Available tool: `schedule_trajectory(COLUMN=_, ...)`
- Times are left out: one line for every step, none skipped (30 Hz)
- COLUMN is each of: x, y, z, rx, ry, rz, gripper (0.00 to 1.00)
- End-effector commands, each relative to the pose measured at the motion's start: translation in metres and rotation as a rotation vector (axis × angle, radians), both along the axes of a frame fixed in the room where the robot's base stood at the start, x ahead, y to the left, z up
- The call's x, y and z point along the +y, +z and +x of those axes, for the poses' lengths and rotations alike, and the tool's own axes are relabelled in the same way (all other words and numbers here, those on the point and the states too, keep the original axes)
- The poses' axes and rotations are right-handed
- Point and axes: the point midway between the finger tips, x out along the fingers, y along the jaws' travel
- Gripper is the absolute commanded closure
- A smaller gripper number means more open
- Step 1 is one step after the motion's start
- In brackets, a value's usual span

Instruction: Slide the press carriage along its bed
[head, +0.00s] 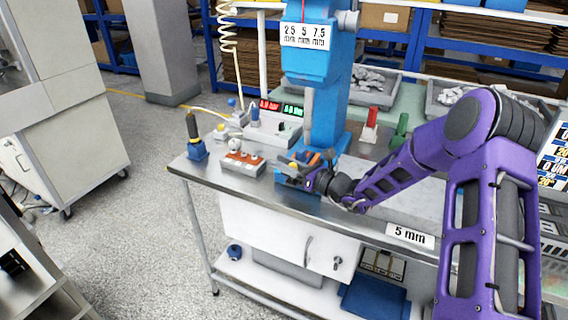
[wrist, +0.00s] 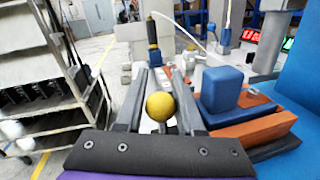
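The blue press (head: 318,70) stands on the bench, with a label reading 2.5, 5 and 7.5 mm. At its foot is an orange carriage with a blue block, partly hidden by my arm in the head view. In the wrist view, the orange carriage (wrist: 260,126) and blue block (wrist: 222,88) lie just right of my fingers. A round yellow knob (wrist: 160,106) sits between the two grey fingers of my gripper (wrist: 163,78). The fingers stand apart on either side of it; I cannot tell whether they touch it. My gripper (head: 290,174) is low at the bench's front edge.
A small box with orange tops (head: 242,160) and a black-handled tool on a blue base (head: 194,140) stand to the left. Red and green displays (head: 281,107) are behind. A 5 mm card (head: 410,236) is at the front edge.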

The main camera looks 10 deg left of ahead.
Motion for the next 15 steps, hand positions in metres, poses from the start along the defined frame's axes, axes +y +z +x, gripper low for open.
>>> schedule_trajectory(x=0.003, y=0.001, z=-0.001, rx=-0.002, ry=0.005, rz=0.002, gripper=0.54)
schedule_trajectory(x=0.002, y=0.001, z=-0.001, rx=-0.002, ry=0.005, rz=0.002, gripper=0.54)
schedule_trajectory(x=0.002, y=0.001, z=-0.001, rx=-0.001, ry=0.004, rz=0.002, gripper=0.54)
schedule_trajectory(x=0.002, y=0.001, z=-0.001, rx=-0.001, ry=0.004, rz=0.002, gripper=0.54)
schedule_trajectory(x=0.001, y=0.001, z=-0.001, rx=-0.001, ry=0.003, rz=0.001, gripper=0.54)
schedule_trajectory(x=0.001, y=0.001, z=-0.001, rx=-0.001, ry=0.003, rz=0.001, gripper=0.54)
schedule_trajectory(x=0.001, y=0.001, z=-0.001, rx=-0.001, ry=0.003, rz=0.001, gripper=0.54)
schedule_trajectory(x=0.001, y=0.0, z=-0.001, rx=-0.001, ry=0.003, rz=0.001, gripper=0.54)
schedule_trajectory(x=0.0, y=0.0, z=-0.001, rx=-0.001, ry=0.002, rz=0.001, gripper=0.54)
schedule_trajectory(x=-0.001, y=0.0, z=-0.001, rx=0.0, ry=0.002, rz=0.0, gripper=0.54)
schedule_trajectory(x=-0.003, y=0.0, z=-0.002, rx=0.0, ry=0.001, rz=0.0, gripper=0.54)
schedule_trajectory(x=-0.006, y=0.0, z=-0.004, rx=-0.001, ry=0.001, rz=0.0, gripper=0.54)
schedule_trajectory(x=-0.01, y=0.001, z=-0.005, rx=-0.001, ry=0.0, rz=0.0, gripper=0.54)
schedule_trajectory(x=-0.014, y=0.0, z=-0.007, rx=-0.001, ry=0.0, rz=0.0, gripper=0.54)
schedule_trajectory(x=-0.02, y=0.001, z=-0.01, rx=-0.001, ry=-0.001, rz=-0.001, gripper=0.54)
